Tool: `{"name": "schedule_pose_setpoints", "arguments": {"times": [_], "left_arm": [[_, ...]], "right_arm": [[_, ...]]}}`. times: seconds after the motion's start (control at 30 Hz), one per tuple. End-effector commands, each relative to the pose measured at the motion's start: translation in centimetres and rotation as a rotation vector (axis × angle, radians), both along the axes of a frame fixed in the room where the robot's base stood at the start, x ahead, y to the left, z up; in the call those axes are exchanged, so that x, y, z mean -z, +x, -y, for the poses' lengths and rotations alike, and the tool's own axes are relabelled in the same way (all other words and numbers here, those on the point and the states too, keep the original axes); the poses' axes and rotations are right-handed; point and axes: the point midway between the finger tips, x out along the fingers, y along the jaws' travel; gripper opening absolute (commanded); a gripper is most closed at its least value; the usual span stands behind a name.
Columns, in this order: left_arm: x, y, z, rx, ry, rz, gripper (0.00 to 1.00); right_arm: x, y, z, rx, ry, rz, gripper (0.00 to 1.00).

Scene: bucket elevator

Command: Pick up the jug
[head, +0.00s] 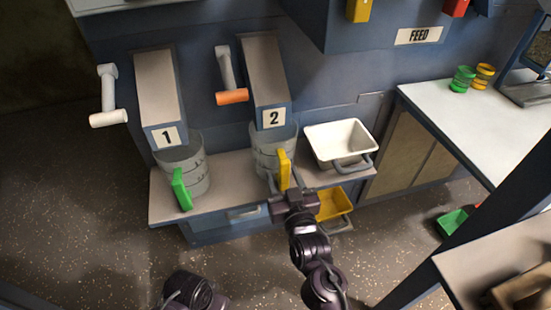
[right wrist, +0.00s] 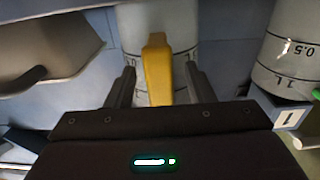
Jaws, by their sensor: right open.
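Two clear measuring jugs stand on the ledge under the numbered chutes. The jug with the yellow handle (head: 284,170) stands under chute 2, and the jug with the green handle (head: 181,189) under chute 1. My right gripper (head: 285,189) is at the yellow handle, in front of its jug. In the right wrist view, the open fingers (right wrist: 158,88) stand on either side of the yellow handle (right wrist: 157,70), with gaps visible on both sides. Part of the other jug (right wrist: 290,50), with volume marks, shows at the right there. My left gripper's fingers do not show.
A white tub (head: 340,141) with a grey handle sits right of the yellow-handled jug, above a yellow bin (head: 335,204). Crank handles (head: 231,95) stick out beside the chutes. A white counter (head: 470,130) with small cups is at the right.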

Motion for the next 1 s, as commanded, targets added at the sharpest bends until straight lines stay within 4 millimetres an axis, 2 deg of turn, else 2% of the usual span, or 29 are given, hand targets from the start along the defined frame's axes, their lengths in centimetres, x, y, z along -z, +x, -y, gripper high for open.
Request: {"name": "schedule_pose_setpoints", "arguments": {"times": [0.3, 0.67, 1.0], "left_arm": [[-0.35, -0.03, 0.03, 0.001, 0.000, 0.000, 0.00], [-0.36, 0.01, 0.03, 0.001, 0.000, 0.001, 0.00], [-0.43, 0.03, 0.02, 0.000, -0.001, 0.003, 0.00]], "right_arm": [[-0.01, 0.54, -0.18, 0.000, 0.000, -0.001, 0.47], [0.00, 0.52, -0.15, 0.000, 0.000, -0.001, 0.00], [-0.31, 0.53, -0.16, 0.000, 0.001, 0.002, 0.00]]}}
